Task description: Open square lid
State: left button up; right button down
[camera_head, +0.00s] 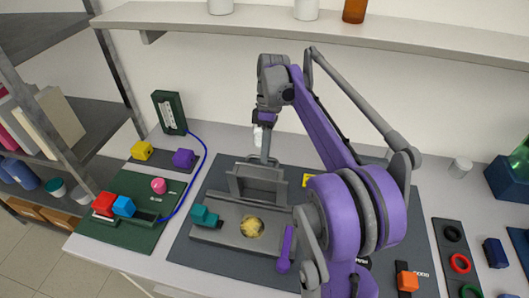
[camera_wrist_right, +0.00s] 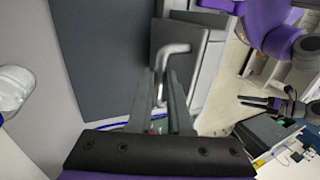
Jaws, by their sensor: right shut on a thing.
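The square lid (camera_head: 258,185) is a grey plate standing tilted up on the grey rig (camera_head: 225,236), at its back side. Its bent grey handle (camera_wrist_right: 172,52) rises from it and sits between the fingers of my right gripper (camera_head: 264,143). My right gripper is shut on this handle; its two dark fingers (camera_wrist_right: 160,95) show in the right wrist view. A round yellowish patch (camera_head: 252,226) lies uncovered on the rig in front of the lid. My left gripper is not in the head view; a small dark pronged shape (camera_wrist_right: 263,102) in the wrist view may be it.
A teal block (camera_head: 204,216) sits on the rig's left end. A purple handle-like piece (camera_head: 286,250) stands to its right. A green board (camera_head: 130,222) with coloured blocks lies left, with a blue cable. A shelf (camera_head: 330,32) overhangs the bench behind my right arm.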

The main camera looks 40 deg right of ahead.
pick_arm(q)
jog(key=shift+s+a+f, duration=0.1)
jog(key=shift+s+f, duration=0.05)
pick_arm(e)
jog(key=shift+w+d+f, duration=0.15)
jog(key=shift+d+f, duration=0.1)
jog(key=shift+d, duration=0.1)
jog(key=shift+w+d+g+y, duration=0.1)
jog(key=shift+d+g+y, duration=0.05)
jog(key=shift+g+y, duration=0.15)
jog(key=c, duration=1.2)
grip_release()
jog(key=shift+o, duration=1.4)
jog(key=shift+w+d+f, duration=0.15)
jog(key=shift+d, duration=0.05)
jog(key=shift+o, duration=0.4)
jog(key=shift+w+d+f, duration=0.1)
jog(key=shift+w+d, duration=0.1)
pick_arm(q)
jog(key=shift+w+d, duration=0.25)
jog(key=shift+d, duration=0.05)
pick_arm(e)
jog(key=shift+s+a, duration=0.15)
jog(key=shift+a, duration=0.05)
